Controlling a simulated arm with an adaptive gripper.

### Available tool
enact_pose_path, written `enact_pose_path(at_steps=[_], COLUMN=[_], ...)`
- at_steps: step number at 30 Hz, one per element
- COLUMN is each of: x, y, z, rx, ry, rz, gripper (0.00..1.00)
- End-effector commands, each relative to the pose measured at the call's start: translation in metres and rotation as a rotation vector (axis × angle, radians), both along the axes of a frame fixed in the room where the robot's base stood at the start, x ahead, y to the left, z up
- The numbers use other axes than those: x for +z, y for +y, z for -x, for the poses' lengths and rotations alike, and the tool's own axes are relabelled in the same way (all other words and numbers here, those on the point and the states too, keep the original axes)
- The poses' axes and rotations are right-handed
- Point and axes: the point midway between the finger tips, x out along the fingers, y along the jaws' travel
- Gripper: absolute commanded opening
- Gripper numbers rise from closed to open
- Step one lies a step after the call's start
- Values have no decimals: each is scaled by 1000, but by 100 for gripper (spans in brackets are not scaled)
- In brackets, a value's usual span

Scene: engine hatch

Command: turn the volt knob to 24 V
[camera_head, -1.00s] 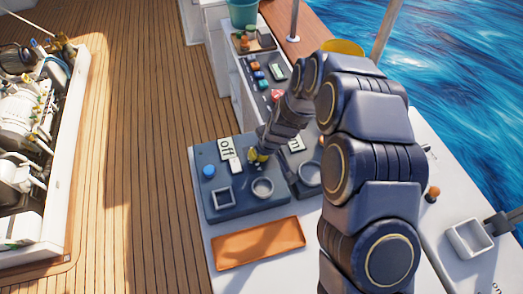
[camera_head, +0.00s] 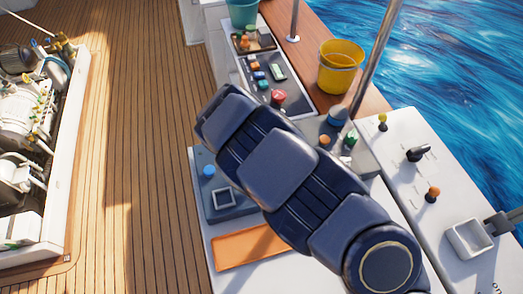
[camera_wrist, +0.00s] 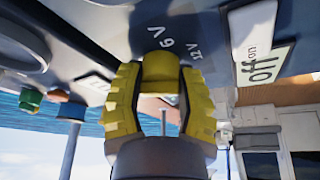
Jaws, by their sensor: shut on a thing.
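The volt knob (camera_wrist: 160,68) shows as a yellow grip in the wrist view, on the dark panel face. My gripper (camera_wrist: 160,84) has one yellow ribbed finger on each side of it and is shut on it. Beside the knob, marks reading 6 V and 12 V (camera_wrist: 194,50) show on the panel; I see no 24 V mark. Which mark the knob points to is unclear. In the head view my arm hides the knob and my gripper.
An off/on label plate (camera_wrist: 264,64) lies close to the right finger. In the head view, the panel (camera_head: 222,215) carries a blue button (camera_head: 209,171) and a square frame (camera_head: 223,197). An orange tray (camera_head: 245,247) lies in front. A yellow bucket (camera_head: 340,67) stands behind.

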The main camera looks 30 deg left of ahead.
Motion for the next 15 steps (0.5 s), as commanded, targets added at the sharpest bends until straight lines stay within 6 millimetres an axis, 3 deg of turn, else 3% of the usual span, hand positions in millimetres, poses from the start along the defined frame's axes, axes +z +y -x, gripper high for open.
enact_pose_path(at_steps=[15], x=[-1], y=[-1], z=[0], rx=[-372], ry=[2], rz=[3], gripper=[3])
